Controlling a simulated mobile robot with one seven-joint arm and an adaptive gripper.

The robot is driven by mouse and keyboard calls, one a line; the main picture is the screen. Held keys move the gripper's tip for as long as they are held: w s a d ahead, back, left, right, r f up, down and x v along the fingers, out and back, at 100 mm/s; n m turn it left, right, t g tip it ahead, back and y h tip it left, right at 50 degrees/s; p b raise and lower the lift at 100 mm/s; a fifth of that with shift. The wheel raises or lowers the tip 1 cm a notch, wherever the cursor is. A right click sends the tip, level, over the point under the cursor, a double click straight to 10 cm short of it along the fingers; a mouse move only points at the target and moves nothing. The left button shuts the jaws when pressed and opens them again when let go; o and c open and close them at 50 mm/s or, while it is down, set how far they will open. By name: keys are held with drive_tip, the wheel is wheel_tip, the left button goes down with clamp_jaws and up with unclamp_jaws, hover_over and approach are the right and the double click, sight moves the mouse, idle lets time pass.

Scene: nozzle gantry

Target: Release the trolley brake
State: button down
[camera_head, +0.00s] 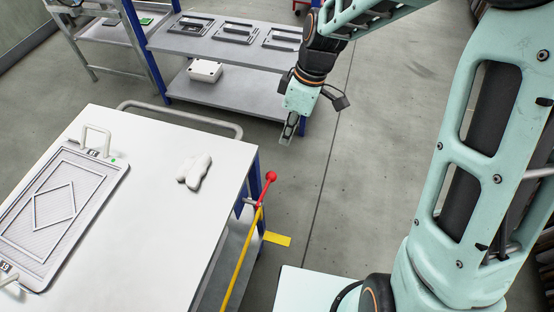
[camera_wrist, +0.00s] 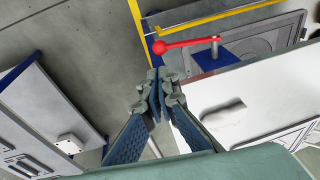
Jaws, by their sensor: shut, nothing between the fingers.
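The trolley has a white top (camera_head: 150,230) and a grey push handle (camera_head: 180,118) at its far end. A red lever with a ball knob (camera_head: 271,177) is mounted at the trolley's right side, tilted up and outward. The lever also shows in the wrist view (camera_wrist: 185,44), with its ball at the left end. My gripper (camera_head: 287,138) is beyond the knob in the head view, apart from it and empty. In the wrist view my gripper's fingers (camera_wrist: 158,92) are together, with the red ball just past the fingertips. Whether the brake is engaged cannot be told.
On the trolley top lie a framed grey tray (camera_head: 118,188) with loop handles and a white cloth-like lump (camera_head: 195,172). A yellow bar (camera_head: 240,262) runs along the trolley's side near a yellow plate (camera_head: 277,239). A blue-posted shelf (camera_head: 225,90) stands behind.

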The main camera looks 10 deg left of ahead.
sight(273, 174)
drive_tip(key=b+x, duration=0.1)
drive_tip(key=x, duration=1.3)
drive_tip(key=shift+f, duration=0.1)
